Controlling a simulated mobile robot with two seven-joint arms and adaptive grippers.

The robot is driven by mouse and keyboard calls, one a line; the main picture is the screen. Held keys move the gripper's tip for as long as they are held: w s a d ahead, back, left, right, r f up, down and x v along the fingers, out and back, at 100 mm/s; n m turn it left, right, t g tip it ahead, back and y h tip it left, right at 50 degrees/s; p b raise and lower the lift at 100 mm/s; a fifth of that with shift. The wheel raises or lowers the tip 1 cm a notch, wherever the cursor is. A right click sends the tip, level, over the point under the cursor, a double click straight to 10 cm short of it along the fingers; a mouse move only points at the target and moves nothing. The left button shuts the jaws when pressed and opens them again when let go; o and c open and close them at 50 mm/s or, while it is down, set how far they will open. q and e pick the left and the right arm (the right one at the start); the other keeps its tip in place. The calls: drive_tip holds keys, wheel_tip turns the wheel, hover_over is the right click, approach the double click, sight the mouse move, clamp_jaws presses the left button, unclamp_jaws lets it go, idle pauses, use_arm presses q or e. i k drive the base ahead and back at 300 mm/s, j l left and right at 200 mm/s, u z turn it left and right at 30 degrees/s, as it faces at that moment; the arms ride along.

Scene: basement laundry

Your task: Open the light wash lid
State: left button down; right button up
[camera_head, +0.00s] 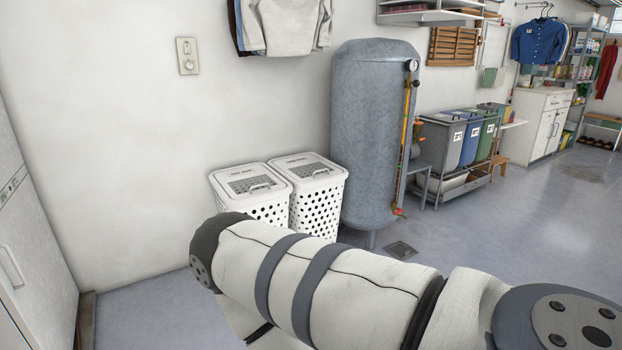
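Two white perforated laundry hampers stand side by side against the wall, left of the tank. The left hamper (265,213) has a flat lid (251,184) that looks shut, with a grey panel and a handle on top. The right hamper (319,207) has a similar lid (307,168), which also looks shut. Small print on the lids is too small to read, so I cannot tell which one is the light wash. One of my arms crosses in front and hides the lower parts of the hampers. Neither gripper shows.
A tall grey tank (367,135) stands just right of the hampers. A white appliance (30,250) is at the left edge. Clothes (284,22) hang above the hampers. Sorting bins (468,140) stand farther right. The floor (480,240) at right is open, with a drain grate (401,250).

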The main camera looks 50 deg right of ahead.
sight(241, 183)
drive_tip(key=z, duration=1.35)
